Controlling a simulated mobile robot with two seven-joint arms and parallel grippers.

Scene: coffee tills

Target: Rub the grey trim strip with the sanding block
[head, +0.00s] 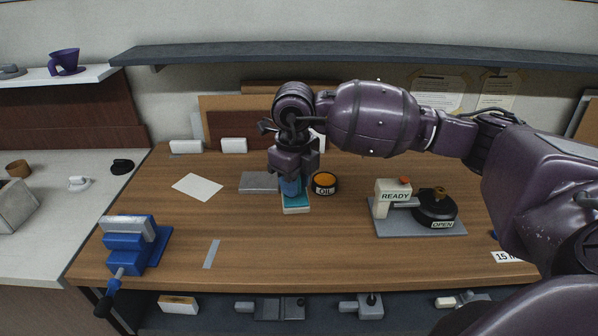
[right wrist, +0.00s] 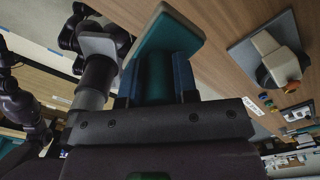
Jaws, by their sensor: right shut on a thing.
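The sanding block (head: 296,208) is teal with a pale base. My right gripper (head: 291,186) is shut on it from above, over the middle of the bench. In the right wrist view the block (right wrist: 170,32) sits between the blue fingers. I cannot tell whether its base touches the wood. A thin grey strip (head: 211,254), which looks like the trim strip, lies flat on the bench, to the left of and nearer than the block. Nothing covers it. My left gripper is not in the head view.
A blue vise (head: 125,246) stands at the bench's left edge. A grey plate (head: 258,181) and an orange-topped oil tin (head: 324,183) flank the block. A white sheet (head: 197,187) lies at left. The READY device (head: 395,195) stands at right. Bare wood lies between block and strip.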

